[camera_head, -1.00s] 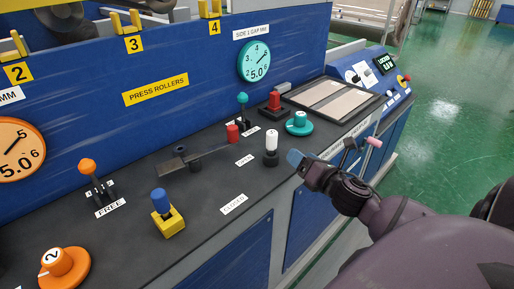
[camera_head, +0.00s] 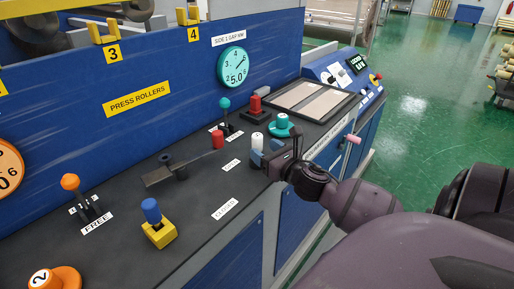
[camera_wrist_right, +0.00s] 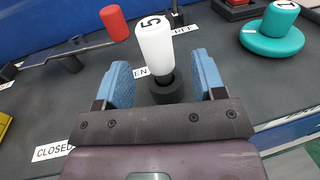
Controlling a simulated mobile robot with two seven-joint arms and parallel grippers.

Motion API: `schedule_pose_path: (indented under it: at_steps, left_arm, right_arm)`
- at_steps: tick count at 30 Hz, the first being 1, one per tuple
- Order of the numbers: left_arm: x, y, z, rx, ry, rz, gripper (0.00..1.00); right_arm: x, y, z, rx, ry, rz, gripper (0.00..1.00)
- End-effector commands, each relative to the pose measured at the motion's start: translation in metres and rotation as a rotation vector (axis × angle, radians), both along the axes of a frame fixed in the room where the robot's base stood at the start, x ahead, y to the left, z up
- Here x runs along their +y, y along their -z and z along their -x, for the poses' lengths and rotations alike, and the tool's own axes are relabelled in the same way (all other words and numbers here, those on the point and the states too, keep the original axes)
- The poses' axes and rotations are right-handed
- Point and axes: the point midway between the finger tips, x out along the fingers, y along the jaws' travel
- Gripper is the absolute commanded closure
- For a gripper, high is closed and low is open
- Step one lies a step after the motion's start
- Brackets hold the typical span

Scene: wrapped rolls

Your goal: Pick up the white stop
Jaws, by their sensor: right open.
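The white stop (camera_head: 257,141) stands upright on the dark console top, a white knob on a black round base. In the right wrist view the white stop (camera_wrist_right: 154,43) shows a "5" on its top and stands just beyond and between the two blue finger pads. My right gripper (camera_head: 268,155) is at the console's front edge beside the stop. In the right wrist view my right gripper (camera_wrist_right: 166,80) is open, with a pad on either side of the stop's lower part and gaps visible. My left gripper is not in view.
A teal knob (camera_head: 281,122) is close behind the stop, also in the wrist view (camera_wrist_right: 272,30). A red-ended lever (camera_head: 217,140) lies to the left. A blue-topped yellow stop (camera_head: 156,225) and an orange-knobbed lever (camera_head: 70,182) stand further left.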

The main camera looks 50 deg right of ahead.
Motion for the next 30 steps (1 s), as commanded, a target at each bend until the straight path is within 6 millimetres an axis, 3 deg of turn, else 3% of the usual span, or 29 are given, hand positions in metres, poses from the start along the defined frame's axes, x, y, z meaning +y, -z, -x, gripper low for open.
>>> schedule_pose_path:
  at_steps: [5, 15, 26, 30]
  left_arm:
    - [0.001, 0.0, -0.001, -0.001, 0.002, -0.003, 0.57]
    - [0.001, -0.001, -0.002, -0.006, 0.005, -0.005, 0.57]
    - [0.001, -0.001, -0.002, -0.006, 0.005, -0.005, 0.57]
    - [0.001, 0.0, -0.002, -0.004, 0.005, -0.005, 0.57]
  right_arm:
    - [-0.001, 0.001, -0.009, 0.0, 0.001, 0.001, 0.37]
    - [-0.003, 0.003, -0.049, 0.0, 0.0, 0.0, 0.37]
    - [-0.004, 0.003, -0.055, 0.001, 0.0, 0.0, 0.37]
    - [-0.004, 0.003, -0.055, 0.001, 0.0, 0.0, 0.57]
